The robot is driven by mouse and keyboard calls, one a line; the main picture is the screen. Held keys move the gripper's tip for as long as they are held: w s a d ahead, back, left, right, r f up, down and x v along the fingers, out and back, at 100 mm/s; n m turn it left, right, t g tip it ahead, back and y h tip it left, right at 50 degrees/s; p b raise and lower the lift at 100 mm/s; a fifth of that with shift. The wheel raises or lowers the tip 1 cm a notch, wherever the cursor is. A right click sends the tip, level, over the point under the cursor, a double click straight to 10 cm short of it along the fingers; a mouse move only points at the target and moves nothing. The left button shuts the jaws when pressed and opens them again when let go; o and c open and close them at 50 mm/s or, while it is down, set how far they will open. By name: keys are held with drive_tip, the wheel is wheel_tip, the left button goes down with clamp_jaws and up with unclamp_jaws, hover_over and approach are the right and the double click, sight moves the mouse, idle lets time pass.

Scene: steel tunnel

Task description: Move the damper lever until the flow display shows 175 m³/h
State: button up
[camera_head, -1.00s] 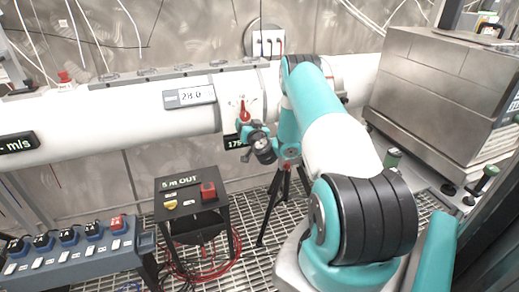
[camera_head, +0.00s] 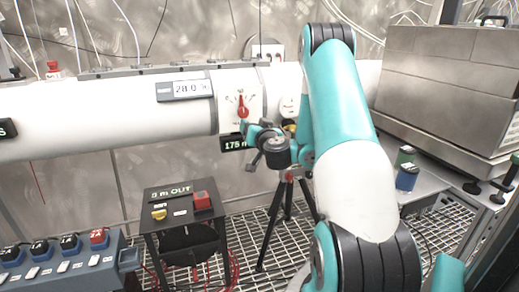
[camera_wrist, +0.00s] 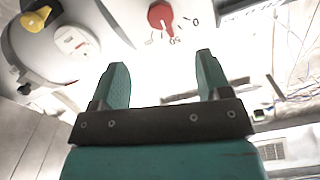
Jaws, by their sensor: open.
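The red damper lever (camera_head: 242,106) sits on a white plate with a dial scale on the white duct and points roughly upward. It also shows in the wrist view as a red knob (camera_wrist: 160,17) at the top. The flow display (camera_head: 235,144), a black panel under the duct, reads 175 with its unit partly hidden behind my gripper. My gripper (camera_wrist: 163,65) is open and empty. The lever lies beyond its fingertips, apart from them, in the wrist view. In the head view my wrist hangs just below and right of the lever.
A grey display (camera_head: 186,89) on the duct reads about 28.0. A black stand (camera_head: 185,205) with a red button and a yellow knob stands below. A blue-grey switch box (camera_head: 62,262) is at lower left. A tripod (camera_head: 283,215) stands under my wrist. A large steel box (camera_head: 450,85) fills the right.

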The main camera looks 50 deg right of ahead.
drive_tip(key=shift+b+v, duration=1.75)
drive_tip(key=shift+v, duration=0.4)
drive_tip(key=w+a+r+n+t+y, duration=0.1)
drive_tip(key=w+a+n+y, duration=0.2)
drive_tip(key=a+y, duration=0.35)
drive_tip(key=w+a+r+n+t+y, duration=0.1)
drive_tip(key=w+a+r+n+y, duration=0.15)
drive_tip(key=a, duration=0.65)
drive_tip(key=s+a+f+n+g+y, duration=0.1)
drive_tip(key=s+a+n+g+y, duration=0.25)
drive_tip(key=a, duration=0.65)
drive_tip(key=s+a+n+g+y, duration=0.1)
drive_tip(key=a+n+g+y, duration=0.25)
drive_tip(key=a+y, duration=0.4)
drive_tip(key=s+a+f+n+g+h, duration=0.2)
drive_tip(key=s+a+n+g, duration=0.25)
drive_tip(key=s+a, duration=0.45)
drive_tip(key=s+g+h, duration=0.4)
drive_tip(key=s+g, duration=0.1)
drive_tip(key=s, duration=0.7)
wheel_tip(320, 180, up, 12)
drive_tip(key=s+p, duration=0.1)
drive_tip(key=p, duration=1.1)
drive_tip(key=shift+f+m+g, duration=0.15)
drive_tip(key=shift+m+g, duration=0.15)
drive_tip(key=shift+g, duration=0.05)
